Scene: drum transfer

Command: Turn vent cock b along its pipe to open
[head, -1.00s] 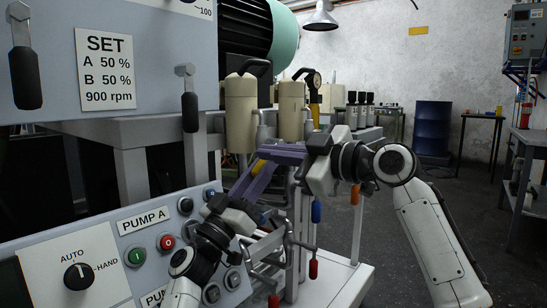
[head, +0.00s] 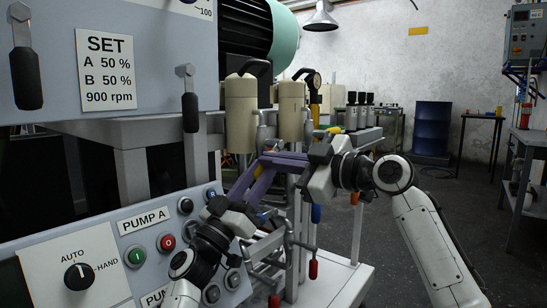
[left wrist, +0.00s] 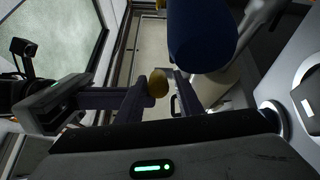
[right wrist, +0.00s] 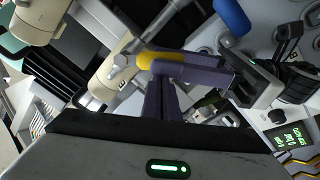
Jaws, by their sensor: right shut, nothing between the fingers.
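A yellow handle (right wrist: 160,60) shows in the right wrist view beside a cream cylinder; I take it for vent cock b's lever, but no label on it is readable. Its rounded yellow end (left wrist: 158,82) appears between the fingers of my left gripper (left wrist: 162,100) in the left wrist view. A gap shows beside it, so those fingers look open. In the head view, the fingers of my left gripper (head: 252,182) point up toward the pipes. My right gripper (head: 284,160) is shut and empty, crossing close to the left fingers' tips. The fingers hide most of the cock in the head view.
Two cream cylinders (head: 240,112) stand behind the grippers. A blue handle (right wrist: 232,15) is close by, and a red-handled valve (head: 313,269) hangs below. The PUMP A panel (head: 145,221) is at left.

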